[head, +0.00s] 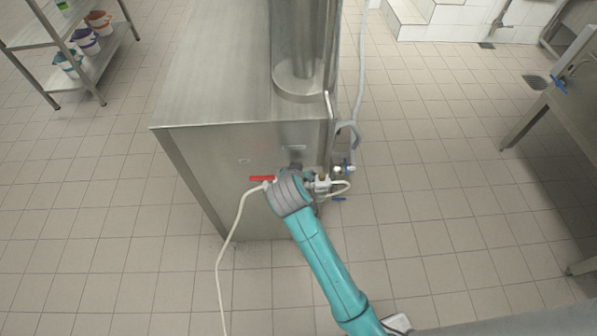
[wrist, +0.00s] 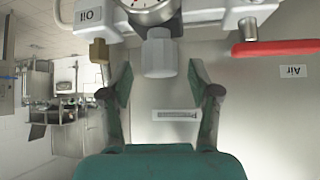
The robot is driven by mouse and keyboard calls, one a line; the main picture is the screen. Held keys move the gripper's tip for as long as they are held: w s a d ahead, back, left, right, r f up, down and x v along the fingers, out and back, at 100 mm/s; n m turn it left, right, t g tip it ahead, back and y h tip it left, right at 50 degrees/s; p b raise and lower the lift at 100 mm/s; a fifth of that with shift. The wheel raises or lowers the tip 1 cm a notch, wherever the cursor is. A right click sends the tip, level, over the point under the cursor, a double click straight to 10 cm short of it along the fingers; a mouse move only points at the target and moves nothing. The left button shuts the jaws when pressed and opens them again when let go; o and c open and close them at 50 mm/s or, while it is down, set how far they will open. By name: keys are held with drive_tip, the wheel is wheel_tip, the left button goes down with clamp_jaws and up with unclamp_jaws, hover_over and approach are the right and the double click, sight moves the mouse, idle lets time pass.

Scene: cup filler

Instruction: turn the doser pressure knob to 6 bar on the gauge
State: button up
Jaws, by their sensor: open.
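In the wrist view, which looks upside down, the grey pressure knob (wrist: 159,55) hangs below the round gauge (wrist: 149,12). The gauge is cut off by the top edge and its reading cannot be told. My gripper (wrist: 160,76) is open, with one finger on each side of the knob's lower end. Gaps show between the fingers and the knob, and nothing is held. In the head view my teal arm reaches the front of the steel machine and hides the knob, the gauge and my fingers.
A red valve handle (wrist: 276,47) sits right of the knob and a brass fitting (wrist: 99,51) left of it. In the head view, the steel cabinet (head: 212,93) has a white hose (head: 229,240) hanging at its front.

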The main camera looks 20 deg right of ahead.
drive_tip(key=v, duration=1)
drive_tip(key=shift+s+r, duration=0.2)
drive_tip(key=shift+s, duration=0.1)
drive_tip(key=shift+a, duration=0.1)
drive_tip(key=s+d+f+n+t+y, duration=0.25)
drive_tip(key=s+f, duration=0.25)
drive_tip(key=s, duration=0.3)
drive_tip(key=s+d+f+n+t+y, duration=0.1)
drive_tip(key=s+f+n, duration=0.25)
drive_tip(key=s, duration=0.55)
drive_tip(key=s+r+t, duration=0.1)
drive_tip(key=s+r, duration=0.4)
drive_tip(key=s, duration=0.4)
drive_tip(key=s+r+t, duration=0.2)
drive_tip(key=s+r, duration=0.3)
drive_tip(key=s, duration=0.4)
drive_tip(key=shift+s+d+y, duration=0.3)
drive_tip(key=shift+s+y, duration=0.1)
drive_tip(key=shift+y, duration=0.05)
